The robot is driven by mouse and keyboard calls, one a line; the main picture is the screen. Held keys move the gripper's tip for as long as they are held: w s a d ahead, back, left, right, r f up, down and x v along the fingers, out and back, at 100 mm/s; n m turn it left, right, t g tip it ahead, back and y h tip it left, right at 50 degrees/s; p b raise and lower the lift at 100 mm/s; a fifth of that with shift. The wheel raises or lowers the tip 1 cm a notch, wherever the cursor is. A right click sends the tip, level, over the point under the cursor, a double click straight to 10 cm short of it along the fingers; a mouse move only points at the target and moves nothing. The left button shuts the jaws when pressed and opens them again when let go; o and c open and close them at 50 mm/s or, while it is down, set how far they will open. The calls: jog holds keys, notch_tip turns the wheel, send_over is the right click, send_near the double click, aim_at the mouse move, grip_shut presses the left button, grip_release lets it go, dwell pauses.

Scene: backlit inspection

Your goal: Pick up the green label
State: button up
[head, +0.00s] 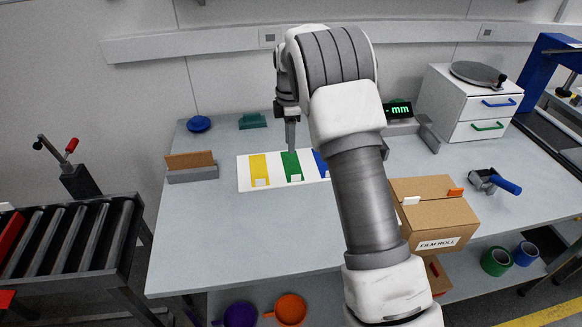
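The green label (292,166) is a flat green strip with a small white patch at its lower end. It lies on a white board (244,177) on the table, between a yellow strip (259,168) and a blue strip (320,163). My gripper (291,146) points down at the label's far end, with one dark finger clearly in view. I cannot tell whether that finger touches the label. My arm hides the rest of the gripper, so its opening does not show, and it also covers the board's right part.
A cardboard box (433,220) marked FILM ROLL stands right of my arm, near a tape dispenser (494,181). A white drawer unit (468,105) and a green-lit display (397,109) are behind. A card holder (191,168) stands left; the table's front left is clear.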

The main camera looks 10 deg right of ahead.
send_near(291, 173)
jog(key=s, duration=0.2)
jog(key=s+a+f, duration=0.1)
jog(key=s, duration=0.1)
jog(key=shift+f, duration=0.1)
jog(key=shift+w+d+f+p, duration=0.15)
jog(key=shift+f+p, duration=0.3)
jog(key=shift+f, duration=2.1)
grip_shut()
